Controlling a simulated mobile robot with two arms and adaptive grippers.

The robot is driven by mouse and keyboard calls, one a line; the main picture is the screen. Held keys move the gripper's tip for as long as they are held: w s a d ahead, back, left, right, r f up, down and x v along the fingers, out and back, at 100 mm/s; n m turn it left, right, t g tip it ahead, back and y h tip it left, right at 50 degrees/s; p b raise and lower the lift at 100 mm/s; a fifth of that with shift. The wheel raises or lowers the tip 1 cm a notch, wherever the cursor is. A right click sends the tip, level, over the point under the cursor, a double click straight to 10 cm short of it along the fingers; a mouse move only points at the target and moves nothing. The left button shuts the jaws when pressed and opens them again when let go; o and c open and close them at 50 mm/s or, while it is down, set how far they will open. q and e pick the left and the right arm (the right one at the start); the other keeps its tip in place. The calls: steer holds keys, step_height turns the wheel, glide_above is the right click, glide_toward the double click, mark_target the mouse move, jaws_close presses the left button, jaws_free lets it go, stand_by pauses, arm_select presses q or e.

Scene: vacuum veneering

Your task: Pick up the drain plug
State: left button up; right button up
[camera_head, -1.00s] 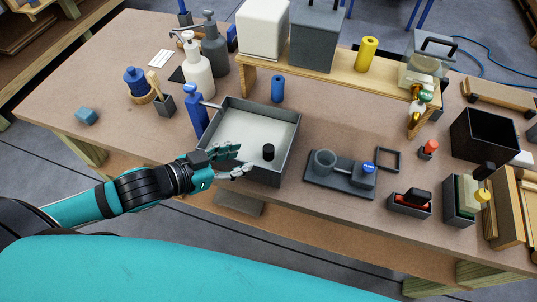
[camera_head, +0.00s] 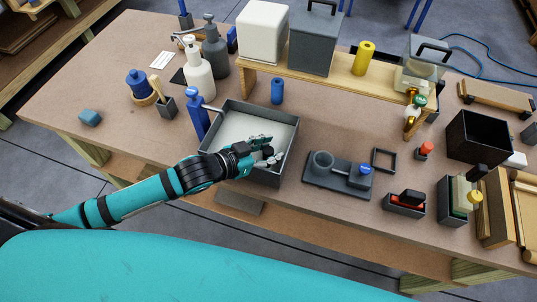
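A grey square basin (camera_head: 289,125) with a pale floor stands near the table's front edge. My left gripper (camera_head: 270,152) reaches over its front left wall and is low inside it, at the front right part. Its fingers are where the short black drain plug stood a second ago. The plug is now mostly or fully hidden by the fingers. I cannot tell whether they are closed on it or only around it. My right gripper is not in view.
A blue cylinder (camera_head: 277,91) is behind the basin. A dark fixture (camera_head: 318,181) is to the right. A wooden shelf (camera_head: 335,78) runs along the back.

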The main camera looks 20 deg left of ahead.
arm_select(q)
jaws_close()
